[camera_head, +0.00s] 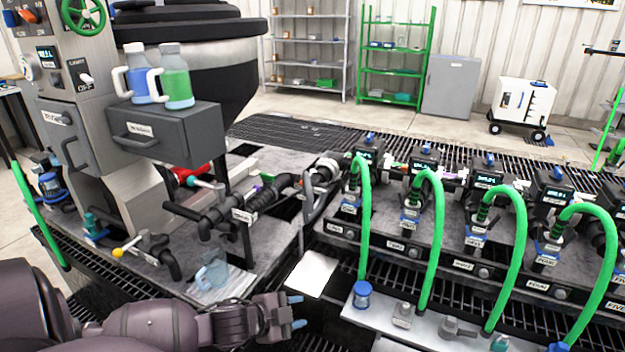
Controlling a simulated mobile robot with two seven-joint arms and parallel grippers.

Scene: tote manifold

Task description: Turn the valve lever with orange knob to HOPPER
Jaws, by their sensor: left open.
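A valve lever with a yellow-orange ball knob (117,252) sits low at the left, by the foot of the grey machine. Its short pale handle runs from the knob up and right toward a black pipe fitting (157,250). I cannot read a HOPPER mark near it. My left gripper (298,311) is at the bottom centre, its blue-tipped fingers apart with nothing between them. It is well to the right of the knob, and not touching the lever. My left forearm crosses the bottom left below the lever. My right gripper is not in view.
A white sheet (312,273) lies above the gripper. Black pipework (255,203) runs behind. Green hoses (364,215) arch over the manifold at right. A grey drawer (165,133) with two jugs on top juts out above.

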